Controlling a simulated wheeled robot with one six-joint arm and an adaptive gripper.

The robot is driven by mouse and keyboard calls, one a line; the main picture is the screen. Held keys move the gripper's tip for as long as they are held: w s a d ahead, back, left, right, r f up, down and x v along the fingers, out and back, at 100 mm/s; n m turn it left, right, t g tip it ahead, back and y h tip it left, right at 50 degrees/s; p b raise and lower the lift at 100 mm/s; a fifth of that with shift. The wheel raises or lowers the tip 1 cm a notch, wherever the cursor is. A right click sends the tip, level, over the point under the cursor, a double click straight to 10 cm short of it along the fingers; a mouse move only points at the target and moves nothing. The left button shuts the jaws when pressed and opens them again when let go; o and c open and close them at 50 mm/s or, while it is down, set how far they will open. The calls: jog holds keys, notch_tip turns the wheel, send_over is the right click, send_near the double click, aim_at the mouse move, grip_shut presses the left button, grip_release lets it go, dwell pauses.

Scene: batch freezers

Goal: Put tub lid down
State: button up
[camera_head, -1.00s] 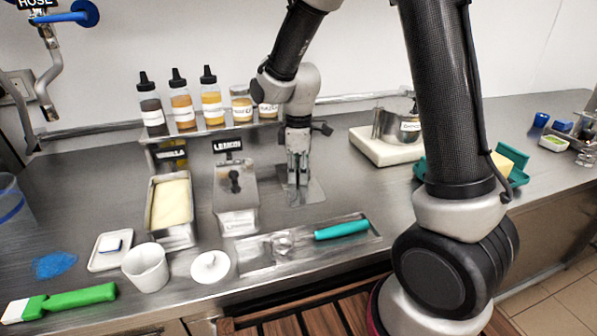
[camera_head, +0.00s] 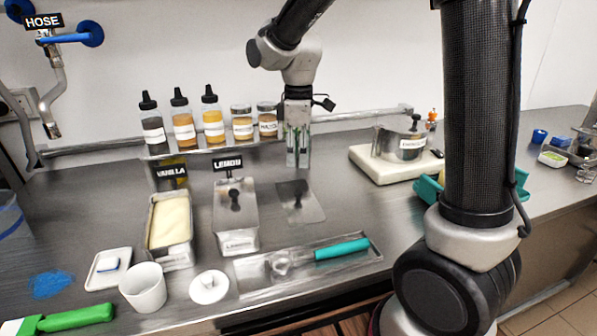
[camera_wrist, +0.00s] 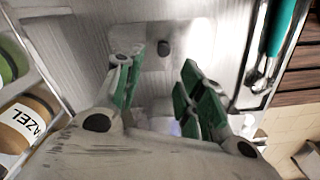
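A flat metal tub lid (camera_head: 314,212) with a dark knob lies on the counter, right of the lemon tub. It also shows in the wrist view (camera_wrist: 178,24), beyond my fingertips. My gripper (camera_head: 297,163) hangs above and just behind the lid, apart from it. In the wrist view my gripper (camera_wrist: 156,70) has its green-padded fingers spread, with nothing between them. The vanilla tub (camera_head: 178,257) is uncovered and shows pale ice cream. The lemon tub (camera_head: 238,240) is covered by a lid with a dark knob.
A tray (camera_head: 362,262) with a teal-handled tool lies in front of the lid. Bottles and jars stand on a shelf (camera_head: 225,137) behind. A metal pot (camera_head: 402,142) sits on a white board (camera_head: 372,166) to the right. A white cup (camera_head: 144,288) stands at the front left.

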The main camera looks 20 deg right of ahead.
jog(key=s+d+r+m+t, duration=0.2)
jog(key=s+d+r+m, duration=0.55)
jog(key=s+d, duration=0.3)
jog(key=s+d+m+t, duration=0.2)
jog(key=s+d+m, duration=0.2)
jog(key=s, duration=0.7)
jog(key=shift+s+d+r+m, duration=0.2)
jog(key=shift+s+m, duration=0.05)
jog(key=shift+m, duration=0.6)
